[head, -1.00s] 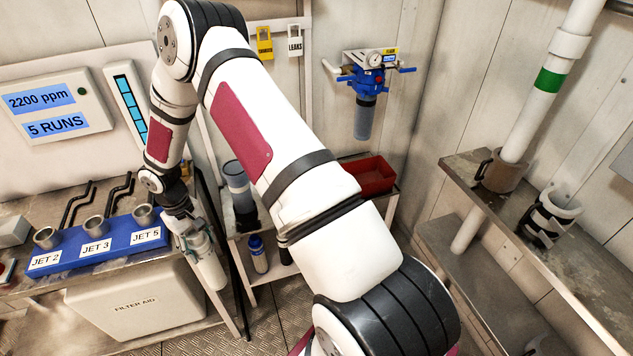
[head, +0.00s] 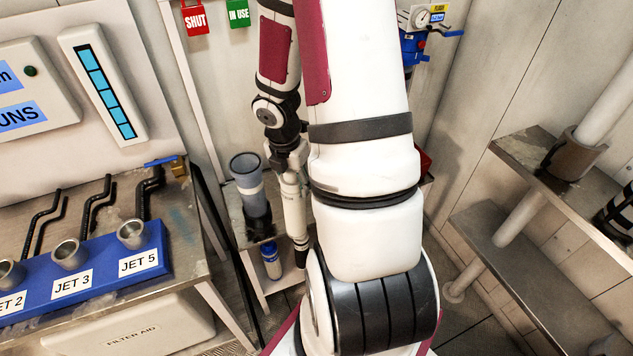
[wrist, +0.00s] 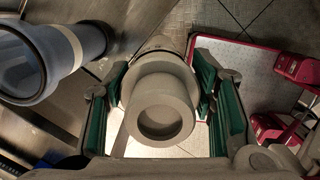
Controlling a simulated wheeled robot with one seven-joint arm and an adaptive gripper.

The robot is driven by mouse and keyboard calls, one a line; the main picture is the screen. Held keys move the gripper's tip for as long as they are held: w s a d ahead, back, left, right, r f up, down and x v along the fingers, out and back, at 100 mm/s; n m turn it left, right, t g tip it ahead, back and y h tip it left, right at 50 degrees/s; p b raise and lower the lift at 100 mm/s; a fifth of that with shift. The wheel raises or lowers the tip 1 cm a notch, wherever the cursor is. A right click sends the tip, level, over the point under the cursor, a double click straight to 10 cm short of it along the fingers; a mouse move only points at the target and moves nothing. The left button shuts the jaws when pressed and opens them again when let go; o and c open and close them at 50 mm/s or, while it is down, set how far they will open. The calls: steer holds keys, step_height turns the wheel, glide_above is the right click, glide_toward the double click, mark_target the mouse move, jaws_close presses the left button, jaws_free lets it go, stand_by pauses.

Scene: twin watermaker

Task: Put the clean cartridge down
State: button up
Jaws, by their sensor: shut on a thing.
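The cartridge (head: 293,208) is a pale cylinder with a dark lower end, hanging nearly upright below my gripper (head: 288,158) in the head view. It is just right of a clear housing with a dark base (head: 250,195), apparently with a small gap. In the wrist view my gripper (wrist: 162,105) is shut on the cartridge, whose grey round end (wrist: 160,110) sits between the green finger pads. The clear housing also shows at the upper left there (wrist: 45,60). My arm hides part of the low stand behind; I cannot tell what is under the cartridge.
The clear housing stands on the low stand (head: 232,214), with a blue-capped bottle (head: 271,260) on its lower shelf. The blue jet rack (head: 90,273) is on the left bench. A stepped shelf (head: 525,255) with a pipe is at right. A red bin (head: 424,160) is partly hidden.

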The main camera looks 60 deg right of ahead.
steer(key=shift+s+d+n, duration=0.15)
steer(key=shift+d+n, duration=0.1)
steer(key=shift+n, duration=0.15)
steer(key=w+d+f, duration=0.2)
steer(key=w+d, duration=0.1)
steer(key=d, duration=0.4)
steer(key=w+d+f, duration=0.3)
steer(key=d, duration=0.4)
steer(key=shift+w+d+p, duration=0.2)
steer(key=shift+p, duration=0.25)
steer(key=shift+f, duration=0.15)
steer(key=o, duration=1.7)
steer(key=shift+c, duration=0.2)
